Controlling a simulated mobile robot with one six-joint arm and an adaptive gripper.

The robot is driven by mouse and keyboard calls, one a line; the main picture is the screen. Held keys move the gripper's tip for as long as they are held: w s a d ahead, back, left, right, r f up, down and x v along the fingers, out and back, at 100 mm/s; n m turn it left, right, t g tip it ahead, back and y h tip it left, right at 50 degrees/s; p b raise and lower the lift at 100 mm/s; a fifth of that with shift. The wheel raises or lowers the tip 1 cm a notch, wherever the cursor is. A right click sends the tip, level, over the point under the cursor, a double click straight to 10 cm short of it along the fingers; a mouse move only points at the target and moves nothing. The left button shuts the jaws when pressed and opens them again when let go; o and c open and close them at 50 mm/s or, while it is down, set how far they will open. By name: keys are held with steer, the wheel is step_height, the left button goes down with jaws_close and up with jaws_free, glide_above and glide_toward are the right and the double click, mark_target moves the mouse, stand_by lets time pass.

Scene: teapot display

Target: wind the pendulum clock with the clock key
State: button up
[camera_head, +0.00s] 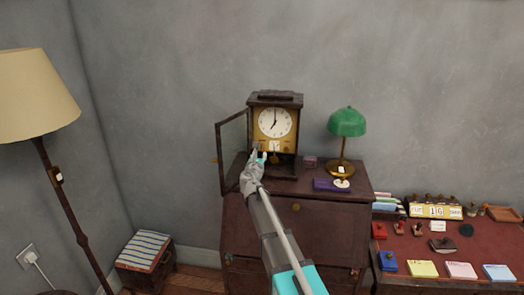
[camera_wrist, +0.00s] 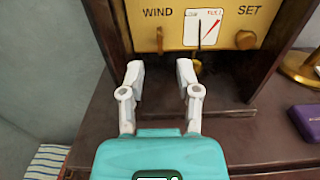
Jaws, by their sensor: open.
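The pendulum clock (camera_head: 274,122) stands on the dark wooden bureau, its glass door (camera_head: 233,150) swung open to the left. In the wrist view its brass panel (camera_wrist: 222,50) has "WIND" on the left, "SET" on the right and a small white dial (camera_wrist: 203,28) between. A narrow brass piece (camera_wrist: 160,38) stands out below "WIND"; I cannot tell whether it is the clock key. A round brass knob (camera_wrist: 245,39) is below "SET". My gripper (camera_wrist: 160,70) is open and empty, just below the WIND side; it also shows before the clock in the head view (camera_head: 259,157).
A green-shaded lamp (camera_head: 347,122) stands right of the clock, with a purple box (camera_head: 328,185) at its base. A small dark red box (camera_head: 310,162) sits between. A desk (camera_head: 480,245) with stamps and note pads is at the right. A floor lamp (camera_head: 35,95) stands far left.

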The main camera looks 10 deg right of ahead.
mark_target(262, 148)
steer(key=shift+x, duration=2.7)
jaws_close()
steer(key=shift+d, duration=0.25)
steer(key=shift+a, duration=0.2)
